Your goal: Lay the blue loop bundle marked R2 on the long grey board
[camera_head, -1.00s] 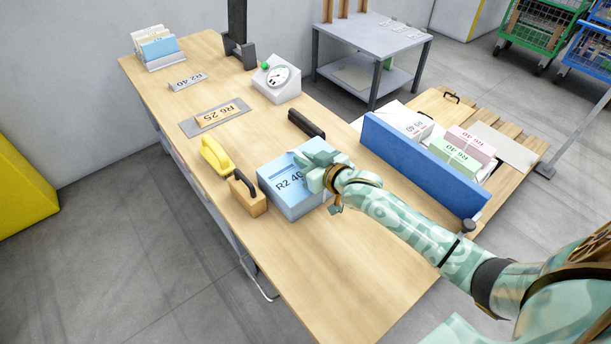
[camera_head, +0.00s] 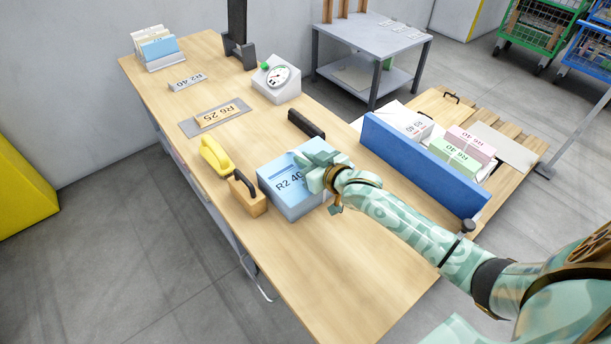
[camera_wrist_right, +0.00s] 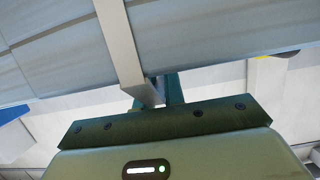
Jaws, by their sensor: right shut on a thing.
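The blue bundle marked R2 40 (camera_head: 284,200) sits on the wooden table, right of a wooden block with a dark handle. My right gripper (camera_head: 312,178) is over its right part and shut on it. In the right wrist view, the bundle's blue-grey side (camera_wrist_right: 215,35) and pale strap (camera_wrist_right: 118,40) fill the top, and the gripper's teal fingers (camera_wrist_right: 167,90) are at the strap; their tips are hidden. A pale grey board (camera_head: 514,152) lies on the wooden pallet at right, partly hidden behind the blue barrier and bundles. My left gripper is not in view.
A long blue barrier (camera_head: 422,167) stands between table and pallet. White, pink (camera_head: 470,143) and green (camera_head: 454,157) bundles lie behind it. A yellow tool (camera_head: 215,155), the handled block (camera_head: 247,197) and a black bar (camera_head: 306,124) are near the bundle. The table's front is clear.

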